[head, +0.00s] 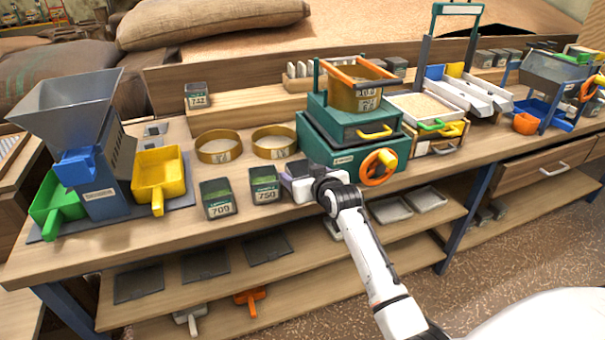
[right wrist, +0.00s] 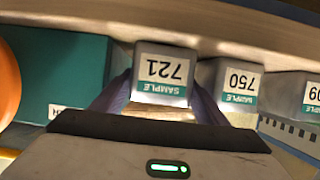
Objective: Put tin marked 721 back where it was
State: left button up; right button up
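The tin marked 721 (right wrist: 162,78) shows in the right wrist view, its label upside down there. My right gripper (right wrist: 160,100) has one finger close against each side of this tin, with no clear gap, and looks shut on it. In the head view my right gripper (head: 303,180) is at the bench's front, right of tin 750 (head: 264,185), and mostly hides tin 721. Whether tin 721 touches the bench cannot be told. Tin 750 also shows in the right wrist view (right wrist: 237,87), beside tin 721. My left gripper is not in view.
Tin 709 (head: 218,197) stands left of tin 750. Another tin (head: 196,95) stands on the raised rear ledge (head: 245,103). Two round sieves (head: 218,147) lie behind the front tins. The green sieve box (head: 340,150) with an orange handwheel (head: 378,168) stands close right of my gripper.

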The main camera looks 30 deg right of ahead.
jog(key=shift+s+r, duration=0.15)
jog(key=shift+r, duration=0.1)
jog(key=p+v, duration=0.1)
jog(key=v, duration=1)
jog(key=s+a+f+n+g+y, duration=0.2)
jog(key=s+a+f, duration=0.8)
jog(key=s+f, duration=0.3)
jog(key=s+a+f+n+g+y, duration=0.2)
jog(key=s+a+f+y, duration=0.1)
jog(key=s+a+f, duration=0.8)
jog(key=shift+s+a+f+n, duration=0.15)
jog(key=shift+s+f+n, duration=0.15)
jog(key=shift+s+f, duration=0.7)
jog(key=shift+s+r, duration=0.15)
